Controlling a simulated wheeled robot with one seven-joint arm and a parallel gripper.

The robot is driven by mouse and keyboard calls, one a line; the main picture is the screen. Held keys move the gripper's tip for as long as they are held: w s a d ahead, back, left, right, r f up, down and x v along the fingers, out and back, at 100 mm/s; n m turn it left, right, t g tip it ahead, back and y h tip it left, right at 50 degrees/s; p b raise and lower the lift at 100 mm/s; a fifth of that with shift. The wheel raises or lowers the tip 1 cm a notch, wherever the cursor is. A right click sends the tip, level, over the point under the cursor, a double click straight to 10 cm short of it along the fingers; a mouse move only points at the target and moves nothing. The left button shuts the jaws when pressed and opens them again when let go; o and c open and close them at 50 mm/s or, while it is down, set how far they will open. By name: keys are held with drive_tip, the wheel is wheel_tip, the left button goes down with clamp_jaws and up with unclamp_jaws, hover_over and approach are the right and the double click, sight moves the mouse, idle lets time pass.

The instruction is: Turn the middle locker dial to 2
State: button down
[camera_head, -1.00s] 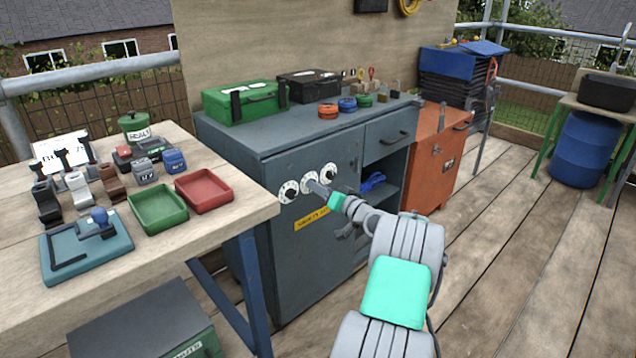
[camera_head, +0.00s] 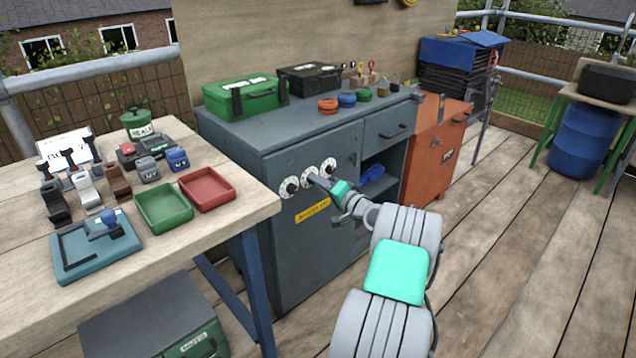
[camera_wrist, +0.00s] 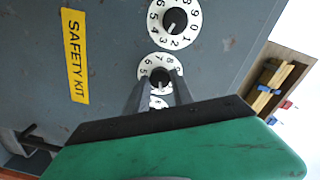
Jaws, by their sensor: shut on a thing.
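The grey locker door (camera_head: 310,255) carries a row of three white dials with black knobs. The middle dial (camera_head: 309,171) is partly covered by my gripper (camera_head: 317,180) in the head view. In the wrist view, my gripper's two fingers (camera_wrist: 158,90) reach to the middle dial (camera_wrist: 149,65), one on each side of its black knob, and are shut on it. Some numbers show on its upper rim, but its lower part is hidden and I cannot tell its setting. The left dial (camera_head: 289,187) and right dial (camera_head: 329,167) stand clear of the fingers.
A yellow "SAFETY KIT" label (camera_head: 312,211) is below the dials. A wooden table (camera_head: 235,213) with trays and stamps stands close at the left. A drawer (camera_head: 388,137) and open shelf are right of the door.

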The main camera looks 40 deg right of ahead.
drive_tip(key=c, duration=1.1)
unclamp_jaws()
drive_tip(key=s+p, duration=0.1)
drive_tip(key=s, duration=0.6)
drive_tip(key=shift+s, duration=0.4)
drive_tip(key=shift+d+r, duration=0.1)
drive_tip(key=shift+r, duration=0.05)
